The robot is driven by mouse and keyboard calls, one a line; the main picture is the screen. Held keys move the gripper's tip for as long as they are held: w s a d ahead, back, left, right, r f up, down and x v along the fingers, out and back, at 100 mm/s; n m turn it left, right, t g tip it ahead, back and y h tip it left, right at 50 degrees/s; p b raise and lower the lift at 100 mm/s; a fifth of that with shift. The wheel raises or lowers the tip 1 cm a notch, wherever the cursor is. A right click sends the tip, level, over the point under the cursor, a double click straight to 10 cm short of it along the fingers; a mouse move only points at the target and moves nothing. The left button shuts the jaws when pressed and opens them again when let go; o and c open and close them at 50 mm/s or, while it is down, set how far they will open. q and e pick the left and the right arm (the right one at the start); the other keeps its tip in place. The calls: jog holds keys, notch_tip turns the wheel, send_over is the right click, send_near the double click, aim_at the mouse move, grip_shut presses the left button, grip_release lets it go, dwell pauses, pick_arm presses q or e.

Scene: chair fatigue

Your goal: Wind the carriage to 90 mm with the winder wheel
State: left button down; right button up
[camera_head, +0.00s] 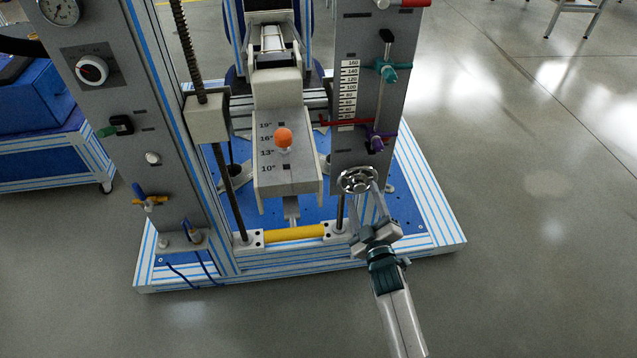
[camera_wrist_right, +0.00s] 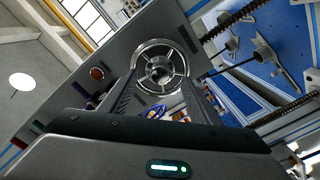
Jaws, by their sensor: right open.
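The winder wheel (camera_head: 358,181) is a silver spoked handwheel low on the grey right-hand panel (camera_head: 350,150). It also shows in the right wrist view (camera_wrist_right: 160,64). My right gripper (camera_head: 367,195) is open, with its fingertips at the wheel's near side. In the right wrist view the fingers reach towards either side of the wheel; I cannot tell whether they touch it. A white scale (camera_head: 348,92) with numbers up to 160 is on the panel. A red pointer (camera_head: 340,122) crosses near its low end. The carriage (camera_head: 207,119) appears to sit on the threaded spindle. My left gripper is out of view.
A teal clamp (camera_head: 388,70) and a purple clamp (camera_head: 377,143) sit on a rod beside the scale. An orange knob (camera_head: 284,137) stands on the angled plate. A yellow bar (camera_head: 294,233) crosses the base.

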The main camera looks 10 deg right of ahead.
jog(key=n, duration=0.3)
jog(key=shift+n, duration=0.3)
jog(key=n, duration=0.3)
jog(key=shift+f+b, duration=0.1)
jog(key=shift+b, duration=0.25)
jog(key=shift+n, duration=1)
jog(key=shift+n+b, duration=0.35)
jog(key=shift+n, duration=0.75)
jog(key=n, duration=0.3)
jog(key=shift+n+b, duration=0.3)
jog(key=shift+n, duration=1.3)
